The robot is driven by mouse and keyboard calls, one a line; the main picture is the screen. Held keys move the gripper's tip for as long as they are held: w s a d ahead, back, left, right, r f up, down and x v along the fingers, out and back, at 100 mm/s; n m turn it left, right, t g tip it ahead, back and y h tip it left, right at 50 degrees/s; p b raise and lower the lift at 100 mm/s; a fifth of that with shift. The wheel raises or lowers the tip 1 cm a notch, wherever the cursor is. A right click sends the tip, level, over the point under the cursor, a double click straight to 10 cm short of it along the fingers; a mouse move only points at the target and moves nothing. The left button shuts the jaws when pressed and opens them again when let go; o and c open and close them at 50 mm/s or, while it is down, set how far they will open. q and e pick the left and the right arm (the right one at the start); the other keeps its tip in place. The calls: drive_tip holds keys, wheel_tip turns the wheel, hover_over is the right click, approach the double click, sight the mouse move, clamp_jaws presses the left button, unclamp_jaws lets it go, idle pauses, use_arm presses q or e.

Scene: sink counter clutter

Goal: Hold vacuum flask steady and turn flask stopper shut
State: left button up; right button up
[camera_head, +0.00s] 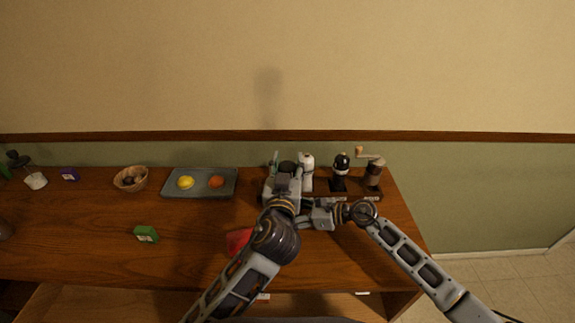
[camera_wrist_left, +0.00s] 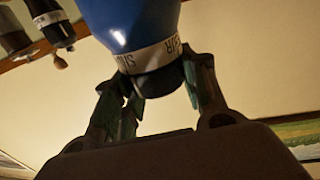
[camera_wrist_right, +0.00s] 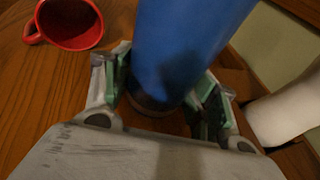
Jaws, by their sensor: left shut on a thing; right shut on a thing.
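The vacuum flask shows in the left wrist view as a blue body (camera_wrist_left: 130,18) with a pale lettered band. Its black stopper (camera_wrist_left: 160,80) sits at the flask's end, between the fingers of my left gripper (camera_wrist_left: 160,92), which is shut on it. In the right wrist view the blue flask body (camera_wrist_right: 180,45) stands between the fingers of my right gripper (camera_wrist_right: 165,88), shut around its lower part. In the head view my left gripper (camera_head: 284,184) and right gripper (camera_head: 308,213) meet at the flask and largely hide it.
A red mug (camera_wrist_right: 70,25) lies left of the flask, partly behind my left arm in the head view. A white bottle (camera_head: 307,165), black mill (camera_head: 340,170) and hand grinder (camera_head: 374,172) stand close right. A tray (camera_head: 200,194) with fruit is left. The counter's left-middle is mostly clear.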

use_arm(q)
drive_tip(key=o, duration=1.1)
drive_tip(key=shift+c, duration=0.2)
drive_tip(key=shift+s, duration=0.1)
drive_tip(key=s+a, duration=0.1)
drive_tip(key=s, duration=1)
drive_tip(key=shift+s+a, duration=0.15)
drive_tip(key=shift+s, duration=0.2)
use_arm(e)
drive_tip(key=o, duration=0.9)
drive_tip(key=shift+c, duration=0.2)
drive_tip(key=shift+d, duration=0.15)
drive_tip(key=shift+v, duration=5.9)
